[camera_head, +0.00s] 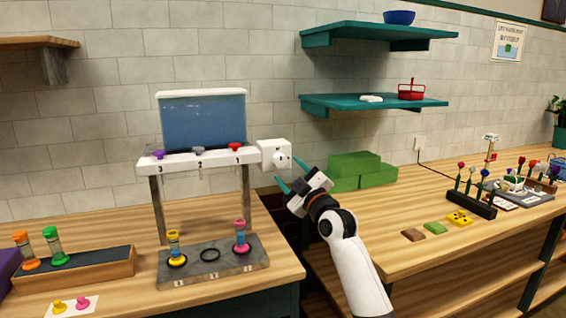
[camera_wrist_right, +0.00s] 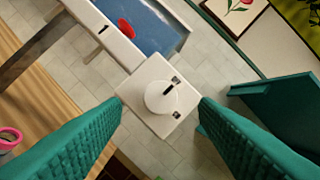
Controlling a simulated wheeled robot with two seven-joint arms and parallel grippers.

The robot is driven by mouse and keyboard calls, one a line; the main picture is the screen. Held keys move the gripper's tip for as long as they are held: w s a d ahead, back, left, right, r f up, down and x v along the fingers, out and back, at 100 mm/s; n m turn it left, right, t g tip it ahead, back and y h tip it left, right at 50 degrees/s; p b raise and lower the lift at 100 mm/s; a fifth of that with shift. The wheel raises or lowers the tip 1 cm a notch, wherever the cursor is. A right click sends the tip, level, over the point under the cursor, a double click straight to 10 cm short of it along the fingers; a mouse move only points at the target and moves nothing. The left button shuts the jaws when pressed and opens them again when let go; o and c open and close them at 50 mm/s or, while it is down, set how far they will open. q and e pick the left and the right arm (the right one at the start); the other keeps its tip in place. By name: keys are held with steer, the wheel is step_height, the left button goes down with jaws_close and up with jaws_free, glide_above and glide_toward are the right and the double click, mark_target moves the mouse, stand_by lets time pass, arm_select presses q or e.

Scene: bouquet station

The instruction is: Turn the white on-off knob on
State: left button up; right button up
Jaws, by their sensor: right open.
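The white on-off knob (camera_head: 280,160) is a round dial on a white square box (camera_head: 264,149) fixed to the right end of the water tank stand. In the right wrist view the knob (camera_wrist_right: 161,97) shows face-on with a dark pointer line, on the white box (camera_wrist_right: 135,92). Two small marks sit at the box's corners, too small to read. My right gripper (camera_head: 289,176) is open just in front of the box. Its teal fingers (camera_wrist_right: 160,118) lie on either side of the knob, apart from it. My left gripper is not in view.
The blue tank (camera_head: 203,122) stands left of the box, with purple, grey and red taps below it. A base with numbered places (camera_head: 213,262) holds two small vases. Green blocks (camera_head: 352,180) lie behind my right gripper. Teal shelves (camera_head: 375,103) hang above right.

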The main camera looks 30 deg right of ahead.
mark_target(281, 163)
steer(key=shift+x, duration=2)
steer(key=shift+c, duration=0.3)
steer(key=c, duration=0.9)
